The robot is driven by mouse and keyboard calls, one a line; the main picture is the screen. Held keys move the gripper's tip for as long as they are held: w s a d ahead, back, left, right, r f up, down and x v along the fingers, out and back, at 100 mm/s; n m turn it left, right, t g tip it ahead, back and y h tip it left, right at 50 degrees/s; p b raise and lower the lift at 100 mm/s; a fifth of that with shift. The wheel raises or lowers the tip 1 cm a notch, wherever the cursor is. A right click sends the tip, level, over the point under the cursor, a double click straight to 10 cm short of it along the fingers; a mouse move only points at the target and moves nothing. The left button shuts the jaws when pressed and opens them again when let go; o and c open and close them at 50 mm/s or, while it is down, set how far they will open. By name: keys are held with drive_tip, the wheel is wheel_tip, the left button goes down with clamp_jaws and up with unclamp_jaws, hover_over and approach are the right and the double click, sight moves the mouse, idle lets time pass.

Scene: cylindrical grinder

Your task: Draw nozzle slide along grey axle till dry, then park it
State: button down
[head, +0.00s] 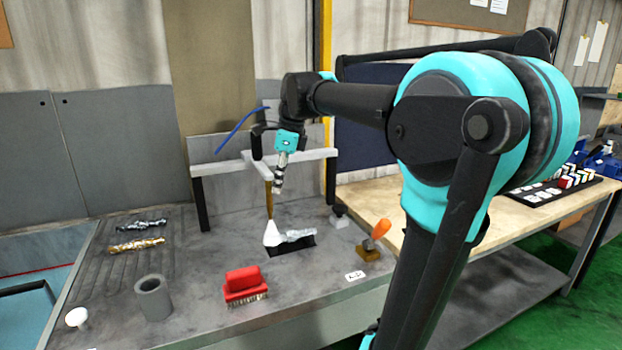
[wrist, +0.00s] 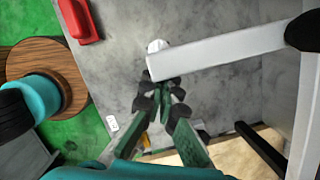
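The grey axle (head: 300,235) lies on a black rest on the bench in the head view. The nozzle slide hangs from a pale crossbeam (head: 318,154) on dark posts. It has a gold stem (head: 269,200) and a white flared nozzle (head: 271,234) low beside the axle's left end. My gripper (head: 278,187) points down in front of the beam, right of the stem and above the axle. In the wrist view my gripper's fingertips (wrist: 161,92) lie close together by the end of a pale bar (wrist: 215,50). A white rounded part (wrist: 156,47) shows beyond them. Whether they grip anything is unclear.
A red brush (head: 245,284), a grey cup (head: 153,298) and a white knob (head: 76,318) stand at the front. Silver (head: 140,226) and gold (head: 137,244) pieces lie left. An orange-handled tool (head: 379,231) stands right. A blue hose (head: 241,128) rises behind.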

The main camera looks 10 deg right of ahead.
drive_tip(key=s+a, duration=0.2)
drive_tip(key=a, duration=1)
drive_tip(key=shift+s+a, duration=0.15)
drive_tip(key=shift+s, duration=0.05)
